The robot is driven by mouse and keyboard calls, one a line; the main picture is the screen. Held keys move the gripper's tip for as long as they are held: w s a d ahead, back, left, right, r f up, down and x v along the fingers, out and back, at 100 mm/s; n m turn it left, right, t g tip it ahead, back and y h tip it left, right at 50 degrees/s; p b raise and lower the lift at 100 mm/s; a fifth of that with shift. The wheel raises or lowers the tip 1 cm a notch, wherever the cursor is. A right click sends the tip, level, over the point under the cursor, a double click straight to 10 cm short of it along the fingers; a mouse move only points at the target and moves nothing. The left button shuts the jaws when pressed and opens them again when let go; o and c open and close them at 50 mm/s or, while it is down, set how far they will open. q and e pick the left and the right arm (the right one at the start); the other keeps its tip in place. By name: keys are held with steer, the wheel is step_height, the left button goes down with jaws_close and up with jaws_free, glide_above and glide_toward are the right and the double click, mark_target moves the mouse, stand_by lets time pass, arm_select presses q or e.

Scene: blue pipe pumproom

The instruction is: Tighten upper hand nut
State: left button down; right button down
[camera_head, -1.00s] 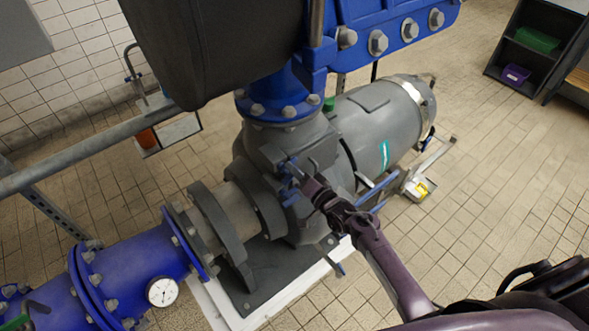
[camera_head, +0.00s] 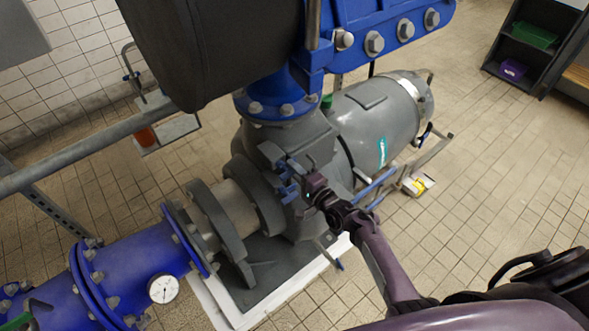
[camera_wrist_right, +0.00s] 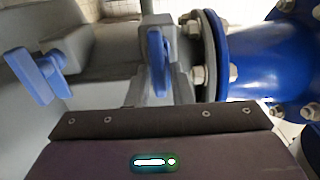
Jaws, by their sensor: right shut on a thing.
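The grey pump housing (camera_head: 285,145) carries small blue hand nuts (camera_head: 286,188) on its near side. My right gripper (camera_head: 300,190) is at this spot, shut, with its fingers against the blue parts. It covers part of them, so I cannot tell clearly which nut is between the fingers. In the right wrist view, one blue winged hand nut (camera_wrist_right: 157,60) stands ahead of the gripper body and another (camera_wrist_right: 40,76) lies to the left. Both appear clear of the gripper's body there; the fingertips are hidden. My left gripper is not in view.
A blue flanged pipe (camera_head: 130,265) with a dial gauge (camera_head: 163,289) lies at lower left. A grey motor (camera_head: 385,120) is behind right. A large dark cylinder (camera_head: 210,45) hangs above. A grey rail (camera_head: 90,150) crosses the left.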

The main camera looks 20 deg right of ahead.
stand_by(0.3)
steer(key=c, duration=1.5)
jaws_free()
steer(key=v, duration=0.8)
